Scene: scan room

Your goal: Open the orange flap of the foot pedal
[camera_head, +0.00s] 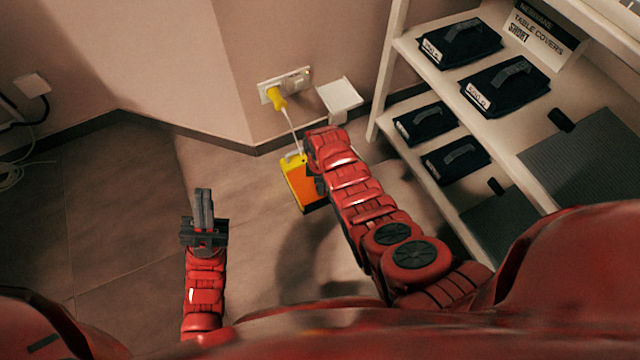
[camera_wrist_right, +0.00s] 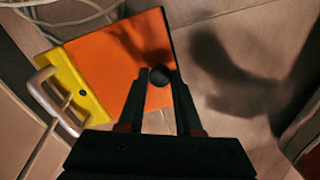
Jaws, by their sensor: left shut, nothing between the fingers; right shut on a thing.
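The foot pedal stands on the floor near the wall, with a yellow end (camera_head: 290,160) and an orange flap (camera_head: 301,188). In the right wrist view the orange flap (camera_wrist_right: 108,62) is large, with the yellow end (camera_wrist_right: 72,82) and a metal loop at left. My right gripper (camera_wrist_right: 161,82) is shut on a round black knob (camera_wrist_right: 160,74) at the flap's edge. In the head view my right arm partly covers the pedal and its fingers are mostly hidden. How far the flap is raised I cannot tell. My left gripper (camera_head: 204,192) is shut and empty, left of the pedal.
A yellow plug (camera_head: 277,97) in a wall socket (camera_head: 285,85) has a pale cord running down to the pedal. A white wall box (camera_head: 339,98) is beside it. A shelf (camera_head: 440,75) with dark cases stands at right. The floor at left is clear.

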